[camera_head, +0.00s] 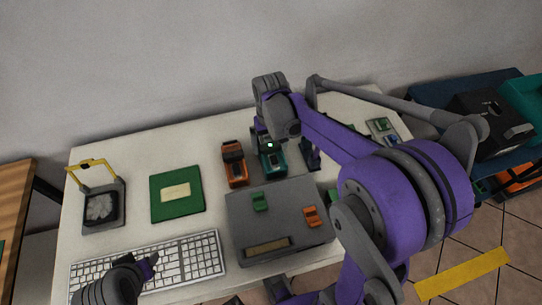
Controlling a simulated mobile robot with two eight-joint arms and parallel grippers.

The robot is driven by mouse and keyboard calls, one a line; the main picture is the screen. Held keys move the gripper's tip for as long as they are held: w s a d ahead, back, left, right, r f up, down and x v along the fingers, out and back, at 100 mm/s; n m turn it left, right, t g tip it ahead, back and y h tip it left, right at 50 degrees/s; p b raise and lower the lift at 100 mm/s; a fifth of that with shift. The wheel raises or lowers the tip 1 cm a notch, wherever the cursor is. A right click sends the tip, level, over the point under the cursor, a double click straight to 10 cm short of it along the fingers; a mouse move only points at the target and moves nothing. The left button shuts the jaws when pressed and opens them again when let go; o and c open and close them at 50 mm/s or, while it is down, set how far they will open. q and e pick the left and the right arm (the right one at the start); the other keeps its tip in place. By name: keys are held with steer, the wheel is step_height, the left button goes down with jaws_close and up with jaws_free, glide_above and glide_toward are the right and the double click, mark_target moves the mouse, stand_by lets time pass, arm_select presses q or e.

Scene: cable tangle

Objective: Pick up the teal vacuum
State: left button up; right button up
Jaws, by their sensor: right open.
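The teal vacuum (274,165) stands on the white table behind the grey box, with a dark top and a small green light. My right gripper (284,148) is open, pointing down from above, with a finger to either side of the teal vacuum. I cannot tell whether the fingers touch it. Part of the vacuum's top is hidden by the gripper. My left gripper (148,268) shows at the lower left over the keyboard; its jaws are too unclear to read.
An orange device (234,165) stands close left of the vacuum. A grey box (240,225) with small green and orange items lies in front. A green board (176,210), a keyboard (200,255) and a yellow-handled fan unit (103,208) fill the left of the table (140,155).

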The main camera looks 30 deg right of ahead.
mark_target(271, 153)
steer(key=f, duration=0.5)
steer(key=shift+s, duration=0.2)
steer(key=c, duration=1.5)
step_height(271, 153, up, 10)
steer(key=shift+r+p, duration=0.1)
steer(key=shift+p, duration=0.25)
